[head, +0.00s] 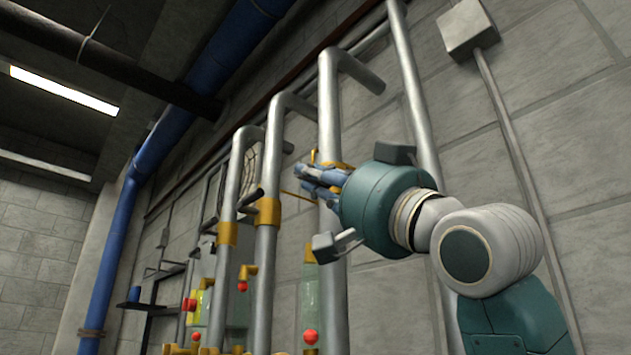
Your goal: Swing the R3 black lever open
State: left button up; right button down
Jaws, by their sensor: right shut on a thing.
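My right gripper (312,180) reaches in from the right, in front of the upper part of the third grey pipe (330,115). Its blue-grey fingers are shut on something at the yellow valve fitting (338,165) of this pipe. The held part fits the R3 black lever, but the fingers and wrist hide it, and its angle cannot be made out. No R3 label is readable. A black lever (250,198) shows at the yellow fittings of the neighbouring pipes to the left. My left gripper is out of view.
Two more vertical pipes with yellow collars (267,211) stand close on the left. Below are a sight tube (309,290), red knobs (311,337) and a red button (189,304). A grey wall box (467,30) is at upper right. A blue pipe (118,240) runs at left.

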jog(key=c, duration=1.7)
grip_release()
jog(key=shift+s+d+f, duration=0.1)
jog(key=v, duration=1.2)
jog(key=shift+o, duration=0.2)
